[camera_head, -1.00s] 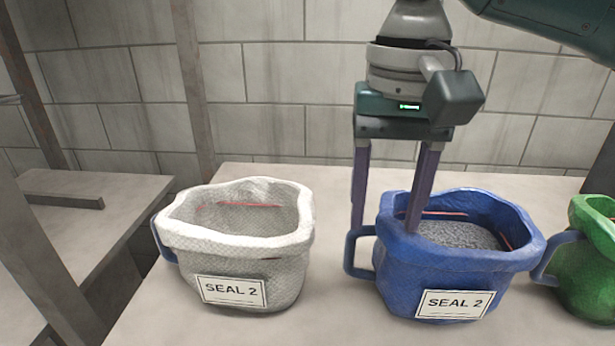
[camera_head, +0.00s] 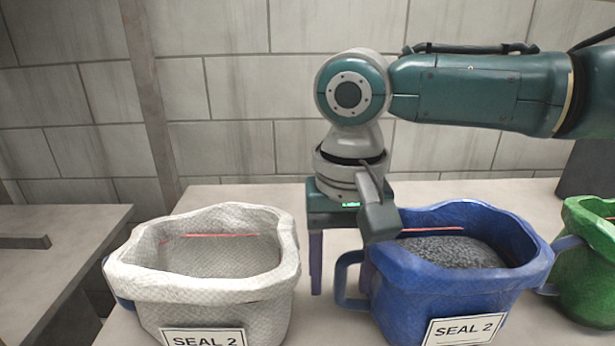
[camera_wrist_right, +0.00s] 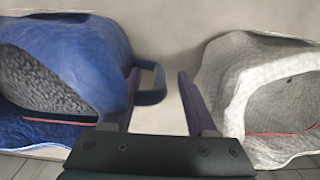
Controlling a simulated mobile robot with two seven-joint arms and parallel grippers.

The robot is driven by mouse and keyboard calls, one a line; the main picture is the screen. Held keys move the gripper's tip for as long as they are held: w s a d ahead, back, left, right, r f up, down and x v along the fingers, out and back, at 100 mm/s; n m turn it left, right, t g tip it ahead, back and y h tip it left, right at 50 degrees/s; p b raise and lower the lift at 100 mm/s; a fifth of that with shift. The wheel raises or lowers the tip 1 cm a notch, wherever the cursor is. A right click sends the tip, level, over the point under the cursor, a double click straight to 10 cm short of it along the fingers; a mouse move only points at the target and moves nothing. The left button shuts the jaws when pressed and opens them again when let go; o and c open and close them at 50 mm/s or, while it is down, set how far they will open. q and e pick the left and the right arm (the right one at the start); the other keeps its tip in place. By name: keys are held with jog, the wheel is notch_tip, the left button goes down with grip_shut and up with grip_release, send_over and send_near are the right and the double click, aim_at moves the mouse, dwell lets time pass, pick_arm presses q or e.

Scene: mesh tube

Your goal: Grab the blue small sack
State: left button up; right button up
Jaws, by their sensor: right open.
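The blue sack (camera_head: 455,285) stands on the table, filled with grey granular material and labelled "SEAL 2". Its handle (camera_head: 348,282) sticks out on its left side. My right gripper (camera_head: 340,284) points down at that side, open, with one finger left of the handle; the other finger is mostly hidden in the head view. In the right wrist view the blue sack (camera_wrist_right: 70,65) is at left, and its handle (camera_wrist_right: 152,85) shows between the spread fingers (camera_wrist_right: 160,78). I cannot tell whether a finger touches it. My left gripper is not in view.
A white sack (camera_head: 210,285), also labelled "SEAL 2", stands left of the blue one, with a gap between them. A green sack (camera_head: 590,265) is close on the right. The bare table (camera_head: 235,193) shows behind, before a block wall.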

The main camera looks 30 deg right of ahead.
jog(key=shift+f, duration=0.1)
grip_shut()
dwell(0.4)
dwell(1.0)
